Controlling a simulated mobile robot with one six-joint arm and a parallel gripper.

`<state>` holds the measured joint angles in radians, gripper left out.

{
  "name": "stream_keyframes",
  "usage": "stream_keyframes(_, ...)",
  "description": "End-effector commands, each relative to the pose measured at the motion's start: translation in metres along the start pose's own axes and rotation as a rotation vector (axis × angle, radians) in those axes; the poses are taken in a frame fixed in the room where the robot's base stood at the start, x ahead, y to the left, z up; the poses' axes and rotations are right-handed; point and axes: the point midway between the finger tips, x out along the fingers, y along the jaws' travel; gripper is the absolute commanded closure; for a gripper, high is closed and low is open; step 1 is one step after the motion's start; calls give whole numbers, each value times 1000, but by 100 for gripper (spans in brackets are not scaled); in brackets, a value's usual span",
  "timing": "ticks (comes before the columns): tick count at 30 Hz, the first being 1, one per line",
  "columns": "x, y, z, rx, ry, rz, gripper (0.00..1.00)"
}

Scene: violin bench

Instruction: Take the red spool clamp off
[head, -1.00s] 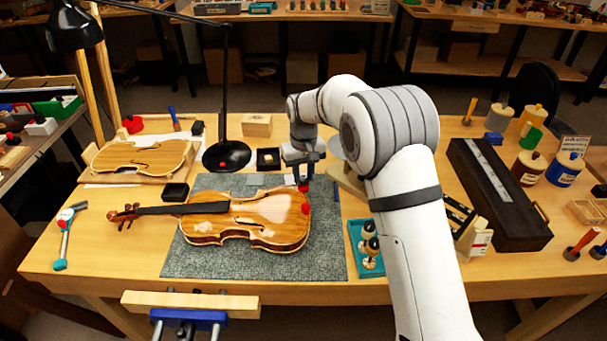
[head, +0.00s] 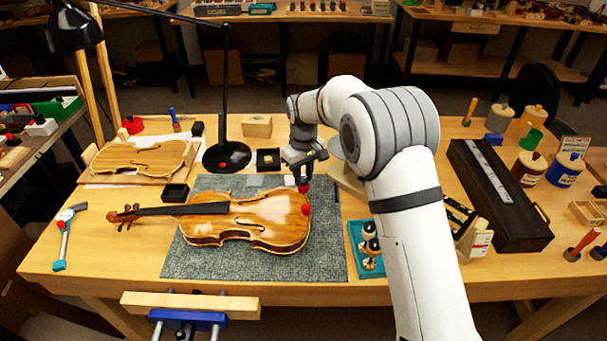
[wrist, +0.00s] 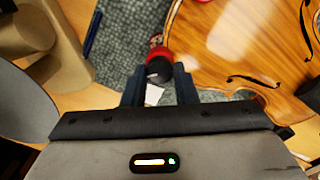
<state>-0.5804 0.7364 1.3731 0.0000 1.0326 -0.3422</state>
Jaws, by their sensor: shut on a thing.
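The violin (head: 240,225) lies on the grey mat, its neck pointing left in the head view. My gripper (head: 304,182) is at the violin's upper right edge. It is shut on the red spool clamp (head: 304,188). In the wrist view, the clamp's dark-topped red knob (wrist: 158,68) sits between the two fingers of my gripper (wrist: 159,88), beside the violin's edge (wrist: 215,50). I cannot tell whether the clamp still grips the edge. A second red piece (head: 305,209) is at the violin's right end, apart from my fingers; it also shows in the wrist view (wrist: 259,100).
The mat (head: 330,250) has free room around the violin. A teal tray (head: 356,245) with spools stands right of it. A small black tray (head: 268,160), a lamp base (head: 228,157) and a wooden box (head: 257,126) stand behind.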

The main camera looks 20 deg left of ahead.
Motion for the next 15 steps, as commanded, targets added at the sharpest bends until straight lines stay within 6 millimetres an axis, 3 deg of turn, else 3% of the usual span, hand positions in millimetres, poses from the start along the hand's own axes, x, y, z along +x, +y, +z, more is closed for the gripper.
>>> stream_keyframes(1,-2,0,-1,0,4,2,97)
stream_keyframes(2,-2,0,-1,0,4,2,73)
stream_keyframes(3,-2,0,-1,0,4,2,69)
stream_keyframes(10,-1,0,0,1,2,1,51)
stream_keyframes(15,0,0,0,1,1,0,51)
